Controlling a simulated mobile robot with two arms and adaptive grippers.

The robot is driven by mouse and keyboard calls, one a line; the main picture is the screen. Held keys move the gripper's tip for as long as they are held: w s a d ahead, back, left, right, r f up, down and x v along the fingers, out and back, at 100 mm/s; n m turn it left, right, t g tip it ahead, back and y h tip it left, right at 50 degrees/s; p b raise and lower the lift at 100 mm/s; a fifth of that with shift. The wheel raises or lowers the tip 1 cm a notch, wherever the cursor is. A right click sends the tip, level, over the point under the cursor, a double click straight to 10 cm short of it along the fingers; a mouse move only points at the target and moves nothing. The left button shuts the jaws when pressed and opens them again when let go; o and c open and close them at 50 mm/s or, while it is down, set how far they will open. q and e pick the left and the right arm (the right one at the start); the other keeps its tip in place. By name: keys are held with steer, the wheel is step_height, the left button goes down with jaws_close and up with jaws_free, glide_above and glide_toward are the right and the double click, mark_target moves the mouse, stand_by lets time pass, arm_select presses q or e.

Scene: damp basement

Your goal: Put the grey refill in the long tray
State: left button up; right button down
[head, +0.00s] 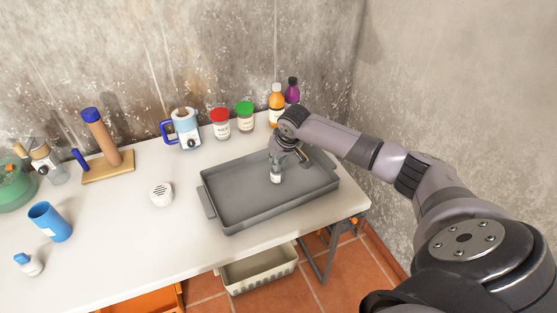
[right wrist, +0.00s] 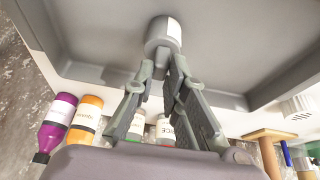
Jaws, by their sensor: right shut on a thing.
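The long tray (head: 240,221) is a grey, shallow rectangular pan near the right end of the table. It also fills much of the right wrist view (right wrist: 225,55). The grey refill (head: 276,177) is a small cylinder with a white label, inside the tray's outline toward its right half. My right gripper (head: 277,163) is shut on the refill, which shows between its fingertips in the right wrist view (right wrist: 158,33). I cannot tell whether the refill touches the tray floor. My left gripper is not in view.
Behind the tray stand a red-lidded jar (head: 220,127), a green-lidded jar (head: 244,118), an orange bottle (head: 276,105) and a purple bottle (head: 292,92). A white round item (head: 161,194) lies left of the tray. A blue cup (head: 50,223) stands farther left. The front middle of the table is clear.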

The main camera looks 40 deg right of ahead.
steer(key=c, duration=1.6)
jaws_free()
steer(key=shift+f, duration=0.1)
steer(key=v, duration=1.2)
steer(key=shift+b, duration=0.3)
steer(key=shift+w, duration=0.1)
